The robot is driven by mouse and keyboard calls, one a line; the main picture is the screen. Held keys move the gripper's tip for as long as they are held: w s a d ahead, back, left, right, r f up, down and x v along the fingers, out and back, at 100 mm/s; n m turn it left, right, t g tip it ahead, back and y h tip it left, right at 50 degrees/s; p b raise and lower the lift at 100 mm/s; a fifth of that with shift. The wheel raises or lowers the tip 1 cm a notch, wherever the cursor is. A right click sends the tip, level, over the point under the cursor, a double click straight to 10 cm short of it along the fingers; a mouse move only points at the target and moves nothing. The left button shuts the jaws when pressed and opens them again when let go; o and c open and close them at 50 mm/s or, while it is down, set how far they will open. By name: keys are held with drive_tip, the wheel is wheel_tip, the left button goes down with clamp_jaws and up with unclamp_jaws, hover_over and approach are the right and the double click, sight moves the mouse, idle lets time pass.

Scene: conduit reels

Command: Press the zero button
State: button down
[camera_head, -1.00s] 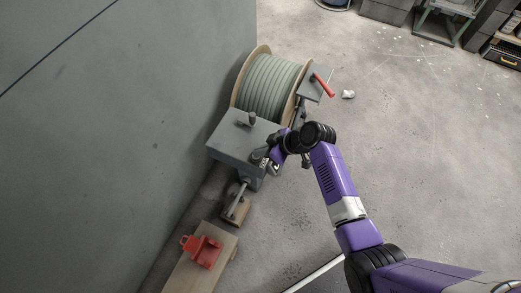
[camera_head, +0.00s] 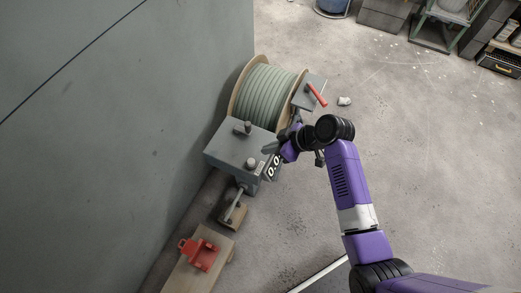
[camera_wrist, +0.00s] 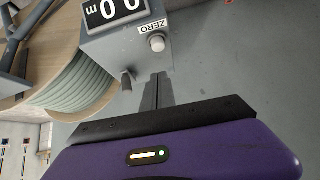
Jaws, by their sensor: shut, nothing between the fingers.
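The grey counter box (camera_head: 232,148) stands in front of the cable reel. Its pale round zero button (camera_head: 251,162) shows on top; in the wrist view the button (camera_wrist: 157,43) is beside a white ZERO label (camera_wrist: 152,27). The black display (camera_wrist: 112,10) reads zeros in white. A dark knob (camera_wrist: 127,82) is also on the box. My gripper (camera_head: 270,149) is at the box's right edge, right of the button and apart from it. In the wrist view its fingers (camera_wrist: 159,76) are together and empty, pointing toward the box.
The reel (camera_head: 262,93) of green conduit stands behind the box, near the grey wall (camera_head: 110,140). A red-handled part (camera_head: 317,95) is right of the reel. A red bracket (camera_head: 204,256) sits on a wooden board in front. Open floor (camera_head: 430,190) lies to the right.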

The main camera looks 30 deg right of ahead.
drive_tip(key=shift+v, duration=1.1)
